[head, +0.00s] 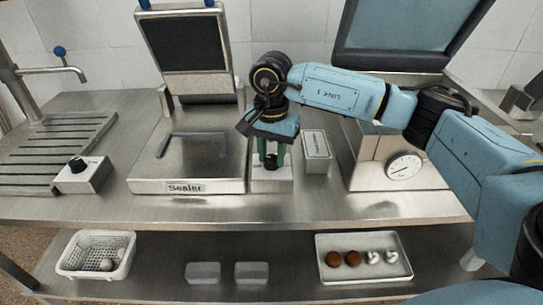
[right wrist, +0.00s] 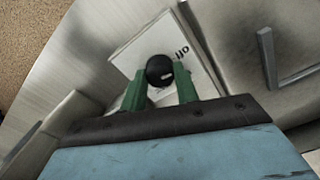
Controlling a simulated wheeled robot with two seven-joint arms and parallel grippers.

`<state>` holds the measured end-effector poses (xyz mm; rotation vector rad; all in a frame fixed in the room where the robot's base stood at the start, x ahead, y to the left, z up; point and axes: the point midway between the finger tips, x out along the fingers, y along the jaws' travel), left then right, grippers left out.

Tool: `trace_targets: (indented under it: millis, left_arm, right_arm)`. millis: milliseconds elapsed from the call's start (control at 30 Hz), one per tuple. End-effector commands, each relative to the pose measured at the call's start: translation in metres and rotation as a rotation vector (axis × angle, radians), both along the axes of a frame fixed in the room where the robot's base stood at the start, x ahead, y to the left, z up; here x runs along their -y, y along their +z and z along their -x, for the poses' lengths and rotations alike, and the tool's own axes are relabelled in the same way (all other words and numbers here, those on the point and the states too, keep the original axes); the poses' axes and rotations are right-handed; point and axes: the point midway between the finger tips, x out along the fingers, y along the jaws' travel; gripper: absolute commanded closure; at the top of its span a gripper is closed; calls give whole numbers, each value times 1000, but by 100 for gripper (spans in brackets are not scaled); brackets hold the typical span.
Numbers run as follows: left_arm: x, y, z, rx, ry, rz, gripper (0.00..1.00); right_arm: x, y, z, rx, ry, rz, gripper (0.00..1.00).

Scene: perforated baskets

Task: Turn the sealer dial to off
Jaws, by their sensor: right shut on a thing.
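The sealer (head: 186,187) is a steel machine with its dark-faced lid raised, labelled "Sealer" on its front. A small pale box (head: 271,186) with a black dial (head: 271,162) stands beside it on the right. My right gripper (head: 271,157) reaches down from above, its green fingers on either side of the dial and shut on it. In the right wrist view, the round black dial (right wrist: 160,70) sits between the fingertips (right wrist: 160,90). A short white mark shows on the dial's lower right, and the word "off" is printed on the plate (right wrist: 192,66). My left gripper is not in view.
A second dial box (head: 84,176) stands left of the sealer, by the sink grating. A labelled block (head: 317,152) and a steel machine with a round gauge (head: 404,166) stand to the right. The lower shelf holds a perforated basket (head: 72,262) and a tray (head: 365,278).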

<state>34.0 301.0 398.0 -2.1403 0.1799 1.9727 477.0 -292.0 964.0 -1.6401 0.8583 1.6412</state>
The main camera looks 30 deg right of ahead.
Motion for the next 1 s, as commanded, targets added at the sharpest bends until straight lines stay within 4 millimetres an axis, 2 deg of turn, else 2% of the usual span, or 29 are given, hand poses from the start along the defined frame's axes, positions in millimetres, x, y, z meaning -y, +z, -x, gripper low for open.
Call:
trace_targets:
  millis: [400,967,1000]
  left_arm:
    - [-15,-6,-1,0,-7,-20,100]
    - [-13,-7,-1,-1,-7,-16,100]
    - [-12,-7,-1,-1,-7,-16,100]
  right_arm:
    - [0,1,-1,5,202,-1,92]
    - [0,2,-1,4,235,-1,92]
    - [0,2,-1,4,235,-1,68]
